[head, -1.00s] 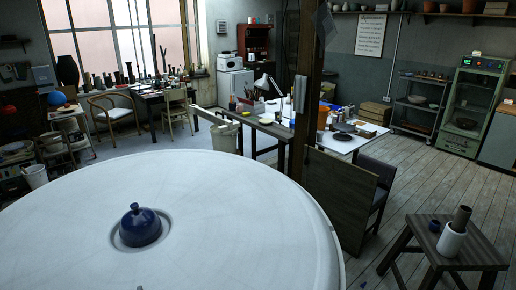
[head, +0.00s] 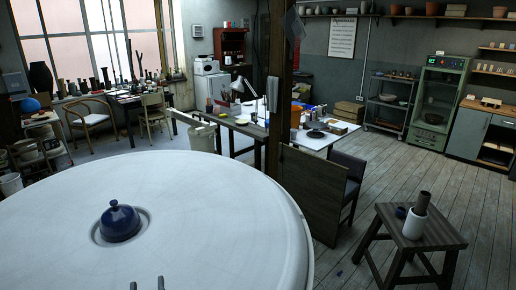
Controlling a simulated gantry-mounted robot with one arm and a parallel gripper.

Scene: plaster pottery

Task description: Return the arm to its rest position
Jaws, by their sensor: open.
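My gripper (head: 147,283) shows only as two grey fingertips at the bottom edge of the head view. The fingertips stand apart with nothing visible between them. They are in front of the large round white table (head: 220,220). A dark blue domed lid with a knob (head: 120,224) sits in a shallow round recess of this table, up and to the left of the fingertips and apart from them. The rest of my arm is out of view.
A dark wooden post (head: 279,90) rises behind the white table. A wooden stool (head: 441,232) at right bears a white cylinder (head: 414,224) with a brown tube in it, and a small blue cup. Work tables and chairs stand farther back.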

